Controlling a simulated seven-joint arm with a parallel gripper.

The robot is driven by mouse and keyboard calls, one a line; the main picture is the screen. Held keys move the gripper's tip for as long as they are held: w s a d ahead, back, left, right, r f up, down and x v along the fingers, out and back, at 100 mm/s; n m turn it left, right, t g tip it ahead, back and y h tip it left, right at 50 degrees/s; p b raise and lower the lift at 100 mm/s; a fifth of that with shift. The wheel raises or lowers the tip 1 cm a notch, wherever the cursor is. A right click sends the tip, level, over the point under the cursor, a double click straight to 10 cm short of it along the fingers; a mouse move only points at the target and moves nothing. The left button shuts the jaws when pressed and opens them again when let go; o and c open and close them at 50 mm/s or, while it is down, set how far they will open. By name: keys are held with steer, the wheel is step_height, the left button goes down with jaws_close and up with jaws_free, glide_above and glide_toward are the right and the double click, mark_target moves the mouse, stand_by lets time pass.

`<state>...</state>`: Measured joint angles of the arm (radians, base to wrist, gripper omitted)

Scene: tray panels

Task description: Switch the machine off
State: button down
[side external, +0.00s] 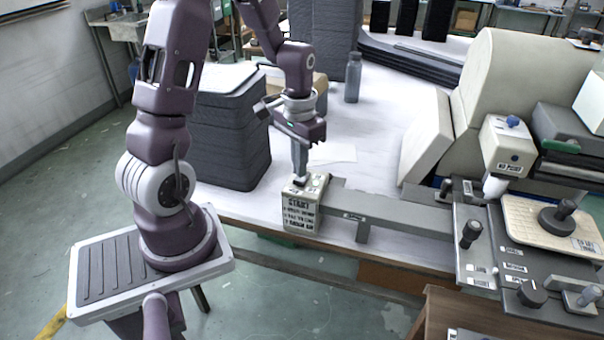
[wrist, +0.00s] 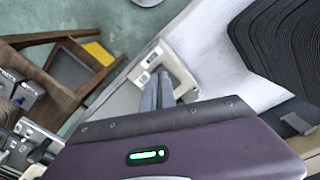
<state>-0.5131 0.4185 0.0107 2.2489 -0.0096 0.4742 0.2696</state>
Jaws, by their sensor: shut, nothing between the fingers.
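A small cream control box (side external: 303,211) with black lettering, the top line reading START, sits at the table's front edge. Its top carries small controls, too small to make out in the side external view. It joins a grey bar that runs right to the beige machine (side external: 516,85). My gripper (side external: 300,181) is shut and empty, pointing down with its fingertips at the top of the box. I cannot tell whether they touch it. In the wrist view the shut fingers (wrist: 165,102) hide part of the pale box (wrist: 155,58), and a small dark-and-white control shows beside them.
A dark stack (side external: 230,140) stands left of my gripper. A grey bottle (side external: 353,78) stands behind. Right of the bar, a grey panel (side external: 490,215) holds black knobs and a beige plate (side external: 525,222).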

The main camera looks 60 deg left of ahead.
steer(key=shift+f, duration=0.8)
stand_by(0.5)
steer(key=shift+r, duration=3.5)
steer(key=s+d+r+m+t, duration=0.3)
steer(key=s+d+r+t, duration=0.2)
steer(key=s+d+r, duration=0.8)
steer(key=shift+s+d+t, duration=0.25)
steer(key=shift+d+t, duration=0.05)
steer(key=shift+d, duration=0.95)
